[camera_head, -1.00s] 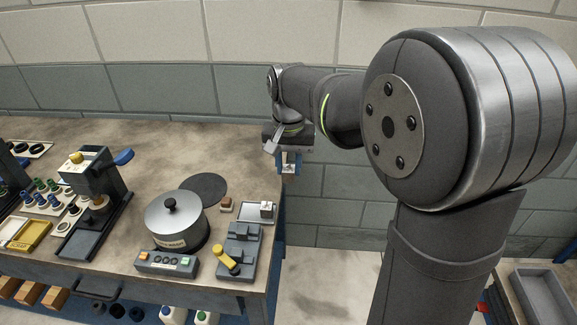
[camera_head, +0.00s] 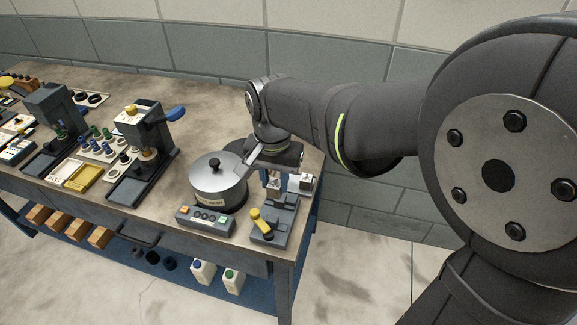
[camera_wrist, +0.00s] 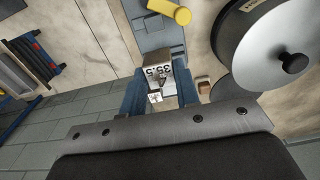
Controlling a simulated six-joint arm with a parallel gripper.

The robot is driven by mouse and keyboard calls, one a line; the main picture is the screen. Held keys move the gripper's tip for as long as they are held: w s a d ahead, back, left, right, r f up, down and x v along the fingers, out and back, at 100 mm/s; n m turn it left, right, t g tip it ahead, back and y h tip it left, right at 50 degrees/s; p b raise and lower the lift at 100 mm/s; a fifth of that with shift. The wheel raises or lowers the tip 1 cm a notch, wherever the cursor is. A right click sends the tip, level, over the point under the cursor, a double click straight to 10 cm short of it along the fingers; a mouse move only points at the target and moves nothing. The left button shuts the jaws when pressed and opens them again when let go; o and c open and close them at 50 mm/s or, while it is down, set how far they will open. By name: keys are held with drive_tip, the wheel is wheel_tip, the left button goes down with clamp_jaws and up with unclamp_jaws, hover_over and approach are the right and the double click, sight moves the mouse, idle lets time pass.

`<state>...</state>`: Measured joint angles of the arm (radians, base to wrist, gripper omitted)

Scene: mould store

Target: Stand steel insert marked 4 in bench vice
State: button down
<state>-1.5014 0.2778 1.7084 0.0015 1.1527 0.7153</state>
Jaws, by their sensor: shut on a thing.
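My gripper (camera_head: 277,184) hangs over the far end of the bench vice (camera_head: 275,226), at the bench's right end. It is shut on a small steel insert (camera_head: 273,189). In the wrist view the insert (camera_wrist: 164,74) sits between the two blue-grey fingers, with the figures "35.5" on one face. A small pale patch at its near end carries a mark too small to read, so I cannot confirm a 4. The vice (camera_wrist: 150,35) and its yellow handle (camera_wrist: 168,9) lie just beyond it. I cannot tell whether the insert touches the vice.
A lidded metal pot (camera_head: 218,182) stands close left of my gripper, with a button box (camera_head: 205,219) in front. A pale block (camera_head: 306,181) stands to the right. A small brown block (camera_wrist: 203,85) shows between fingers and pot. A press (camera_head: 147,145) stands further left.

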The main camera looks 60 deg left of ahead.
sight(275, 193)
drive_tip(key=shift+f, duration=2.3)
drive_tip(key=shift+f, duration=2.05)
idle(0.5)
drive_tip(key=c, duration=0.6)
unclamp_jaws()
drive_tip(key=shift+r, duration=3.8)
drive_tip(key=shift+f, duration=0.1)
